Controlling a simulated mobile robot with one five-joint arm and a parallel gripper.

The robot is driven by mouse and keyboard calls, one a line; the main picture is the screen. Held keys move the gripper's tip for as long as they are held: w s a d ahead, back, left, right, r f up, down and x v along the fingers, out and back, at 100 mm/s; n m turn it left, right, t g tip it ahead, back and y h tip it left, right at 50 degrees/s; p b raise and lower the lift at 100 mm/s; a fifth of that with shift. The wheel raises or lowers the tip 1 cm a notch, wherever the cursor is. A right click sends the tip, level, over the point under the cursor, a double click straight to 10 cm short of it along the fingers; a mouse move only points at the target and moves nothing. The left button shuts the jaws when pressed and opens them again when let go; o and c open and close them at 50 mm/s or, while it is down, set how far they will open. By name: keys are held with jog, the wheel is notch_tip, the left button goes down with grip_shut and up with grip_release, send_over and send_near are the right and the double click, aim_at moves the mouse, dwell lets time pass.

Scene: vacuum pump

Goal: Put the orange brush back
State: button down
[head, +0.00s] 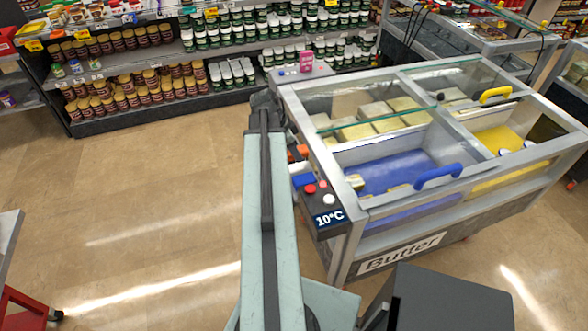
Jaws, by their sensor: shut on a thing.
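My arm reaches forward from the bottom middle of the head view, along the left side of the butter freezer. Its dark far joint is beside the freezer's back left corner. My gripper is not visible, apparently hidden by the arm. Small orange parts (302,150) show just right of the arm, against the freezer's left side. I cannot tell whether they belong to the orange brush. No brush shape can be made out.
The butter freezer (349,236) stands at the right, with glass lids and a control panel (331,218) reading 10°C on its left side. Stocked shelves (110,120) line the back. A red-framed cart (22,300) is at the left edge. The floor between is clear.

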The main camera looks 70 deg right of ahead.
aim_at(295, 160)
jog(key=shift+f, duration=0.2)
notch_tip(295, 160, down, 4)
jog(key=b, duration=0.3)
jog(key=shift+b, duration=0.35)
jog(key=shift+r, duration=0.25)
jog(key=shift+f, duration=0.2)
jog(key=c, duration=0.9)
grip_release()
jog(key=shift+o, duration=0.2)
